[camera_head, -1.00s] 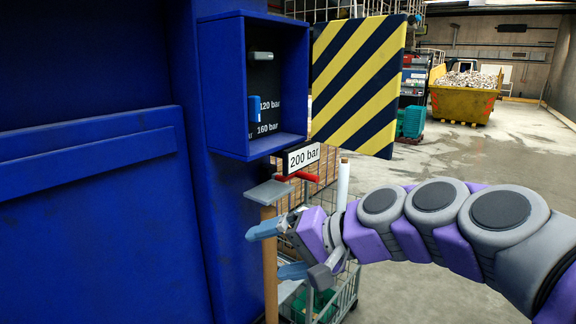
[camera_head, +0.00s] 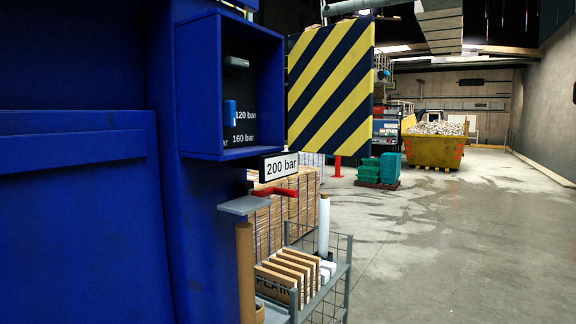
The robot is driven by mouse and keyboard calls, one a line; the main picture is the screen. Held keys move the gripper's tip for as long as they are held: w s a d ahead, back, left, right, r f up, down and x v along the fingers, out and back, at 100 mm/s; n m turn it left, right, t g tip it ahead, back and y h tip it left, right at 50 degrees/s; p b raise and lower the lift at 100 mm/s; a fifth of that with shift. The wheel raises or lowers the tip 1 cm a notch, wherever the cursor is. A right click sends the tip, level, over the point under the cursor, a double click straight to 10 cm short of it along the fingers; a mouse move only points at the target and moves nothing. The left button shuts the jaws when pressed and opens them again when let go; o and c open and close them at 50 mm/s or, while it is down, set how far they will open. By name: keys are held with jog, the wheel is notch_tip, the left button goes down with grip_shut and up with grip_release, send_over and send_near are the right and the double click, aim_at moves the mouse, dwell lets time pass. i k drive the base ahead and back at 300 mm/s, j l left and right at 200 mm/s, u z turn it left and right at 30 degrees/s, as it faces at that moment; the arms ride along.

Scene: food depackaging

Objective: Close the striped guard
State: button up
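The striped guard (camera_head: 331,84) is a flat yellow and black panel. It stands open to the right of the blue box (camera_head: 182,86), joined along the box's right side. The open front of the box shows a blue lever or handle (camera_head: 229,109), a grey handle (camera_head: 237,62) and the labels 120 bar and 160 bar. My gripper and arm are not in this view.
A small grey shelf (camera_head: 245,205) and a red handle (camera_head: 274,192) are below the box. A wire cart (camera_head: 343,262) with boards and a white roll stands below the guard. Farther back are green crates (camera_head: 380,168) and a yellow skip (camera_head: 434,151). The floor at right is clear.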

aim_at(330, 67)
jog(key=i+l+u, duration=0.1)
jog(key=u, duration=1)
jog(key=l+u, duration=0.25)
jog(key=l, duration=0.25)
jog(key=l+u, duration=0.2)
jog(key=l, duration=0.3)
jog(key=l+u, duration=0.25)
jog(key=l, duration=0.25)
jog(key=k+l+u, duration=0.2)
jog(key=l, duration=0.3)
jog(key=l+u, duration=0.25)
jog(key=l, duration=0.2)
